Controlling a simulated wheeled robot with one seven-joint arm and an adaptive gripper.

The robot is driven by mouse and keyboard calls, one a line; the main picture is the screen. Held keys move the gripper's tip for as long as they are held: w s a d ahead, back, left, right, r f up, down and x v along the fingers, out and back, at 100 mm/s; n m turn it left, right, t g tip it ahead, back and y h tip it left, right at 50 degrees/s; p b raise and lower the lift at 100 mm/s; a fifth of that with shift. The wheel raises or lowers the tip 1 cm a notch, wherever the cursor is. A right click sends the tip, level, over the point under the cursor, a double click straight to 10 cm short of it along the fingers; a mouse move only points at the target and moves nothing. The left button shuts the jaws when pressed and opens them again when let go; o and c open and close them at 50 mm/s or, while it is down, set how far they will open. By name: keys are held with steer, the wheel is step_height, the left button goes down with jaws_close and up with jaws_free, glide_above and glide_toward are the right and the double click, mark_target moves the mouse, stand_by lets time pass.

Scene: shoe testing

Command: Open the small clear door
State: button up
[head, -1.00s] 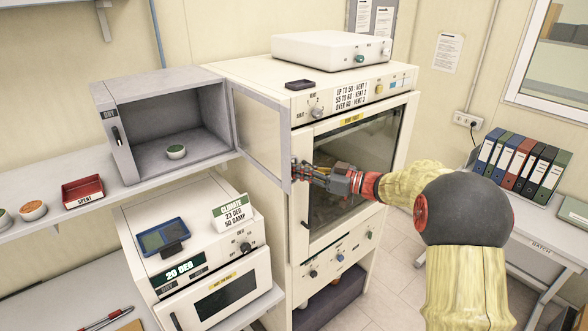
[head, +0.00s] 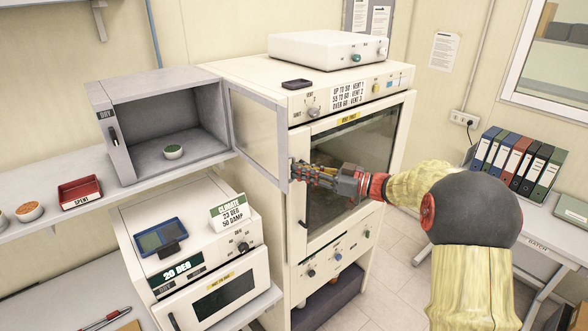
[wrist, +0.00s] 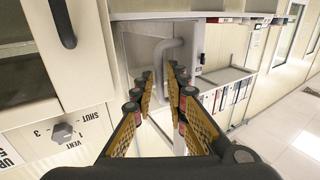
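The small clear door (head: 258,125), a clear pane in a grey frame, is hinged on the grey box marked DRY (head: 155,89). It stands swung open to the right, in front of the white oven's left part. My gripper (head: 302,172) is at the door's free right edge; contact cannot be told. In the wrist view my gripper's fingers (wrist: 159,82) are apart, with nothing clearly held between them. A grey-framed panel and a grey bent tube (wrist: 168,48) show beyond the fingertips.
A small bowl (head: 173,152) sits in the grey box. The white oven (head: 312,255) with a dark glass door stands close by my gripper. Below the box is a climate unit (head: 190,245). A red tray (head: 80,193) is on the shelf; binders (head: 515,160) stand at right.

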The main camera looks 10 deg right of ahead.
steer(key=v, duration=0.9)
